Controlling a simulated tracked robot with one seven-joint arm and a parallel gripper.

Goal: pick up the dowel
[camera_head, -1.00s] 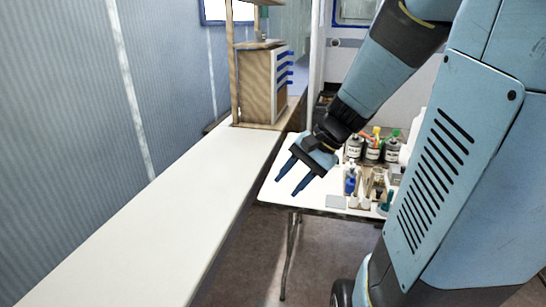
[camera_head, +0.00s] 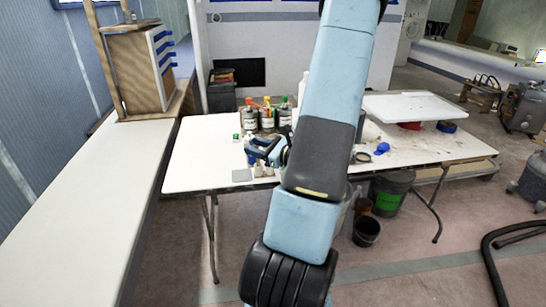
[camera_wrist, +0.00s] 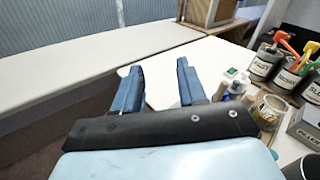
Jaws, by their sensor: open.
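I cannot make out a dowel for certain in either view. My gripper (camera_head: 254,151) is above the left part of the white folding table (camera_head: 200,150). In the wrist view my gripper (camera_wrist: 160,68) shows two blue fingers apart, with no object held between them. Small bottles stand close by the right finger, and a white bottle with a green cap (camera_wrist: 229,75) is among them. My arm hides part of the table's middle in the head view.
Labelled containers (camera_head: 267,117) holding coloured tools stand at the table's back.

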